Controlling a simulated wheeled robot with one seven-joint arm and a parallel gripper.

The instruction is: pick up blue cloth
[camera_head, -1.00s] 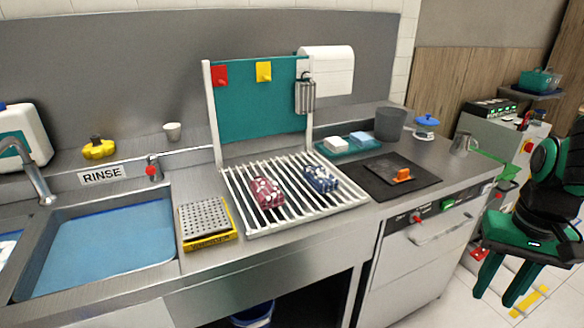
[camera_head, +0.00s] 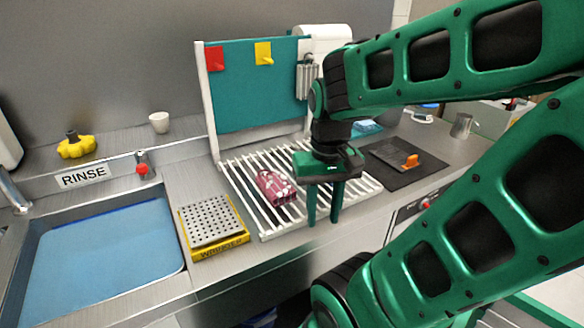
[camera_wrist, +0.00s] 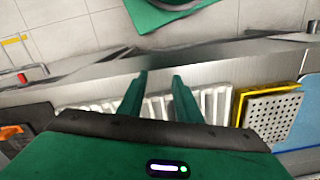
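A red patterned cloth (camera_head: 275,188) lies on the rack to the left of my gripper.
A yellow box with a perforated top (camera_head: 210,222) stands left of the rack, beside the sink (camera_head: 105,255). A teal board (camera_head: 255,100) with hooks rises behind the rack. A dark mat (camera_head: 392,168) with an orange object (camera_head: 411,162) lies to the right.

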